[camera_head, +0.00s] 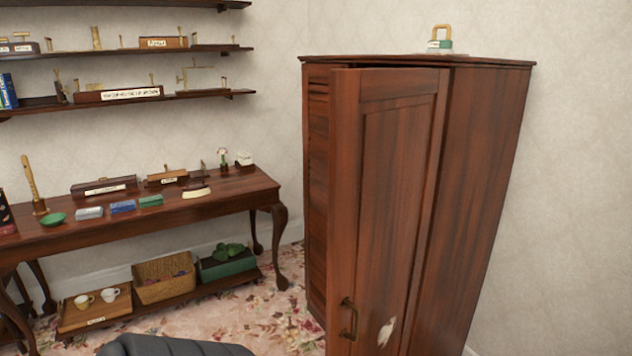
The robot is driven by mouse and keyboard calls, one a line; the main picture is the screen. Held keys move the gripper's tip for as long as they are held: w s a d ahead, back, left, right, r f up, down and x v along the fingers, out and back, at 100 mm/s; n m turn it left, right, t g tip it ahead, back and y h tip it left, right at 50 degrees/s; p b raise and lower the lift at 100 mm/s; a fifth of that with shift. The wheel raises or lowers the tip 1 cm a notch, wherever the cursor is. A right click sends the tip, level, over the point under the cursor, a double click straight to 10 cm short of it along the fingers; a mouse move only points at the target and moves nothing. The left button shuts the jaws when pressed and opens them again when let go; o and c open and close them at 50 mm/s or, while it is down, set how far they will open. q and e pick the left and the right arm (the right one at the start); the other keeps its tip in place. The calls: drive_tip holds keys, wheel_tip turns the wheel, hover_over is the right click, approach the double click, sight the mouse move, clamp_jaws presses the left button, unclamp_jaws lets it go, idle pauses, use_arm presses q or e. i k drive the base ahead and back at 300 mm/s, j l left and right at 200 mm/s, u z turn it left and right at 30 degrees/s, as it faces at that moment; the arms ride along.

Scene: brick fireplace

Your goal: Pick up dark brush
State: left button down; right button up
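A dark reddish-brown brush-like object (196,186) with a pale cream lower part lies near the right end of the wooden side table (235,191). It looks like the dark brush, but it is small at this distance. Neither of my grippers shows in this view.
A tall wooden cabinet (400,170) stands right of the table, its door slightly open. A wicker basket (163,290) sits on the low shelf. Flowered carpet is open in front.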

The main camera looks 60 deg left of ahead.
sight(199, 188)
drive_tip(key=i+j, duration=0.1)
drive_tip(key=j, duration=0.45)
drive_tip(key=j+u, duration=0.15)
drive_tip(key=j, duration=0.4)
drive_tip(key=j+u, duration=0.15)
drive_tip(key=j, duration=0.45)
drive_tip(key=j+u, duration=0.15)
drive_tip(key=j, duration=0.4)
drive_tip(key=j+u, duration=0.15)
drive_tip(key=j, duration=0.45)
drive_tip(key=i+j+u, duration=0.15)
drive_tip(key=j, duration=0.4)
drive_tip(key=j+u, duration=0.1)
drive_tip(key=j, duration=0.5)
drive_tip(key=i, duration=0.05)
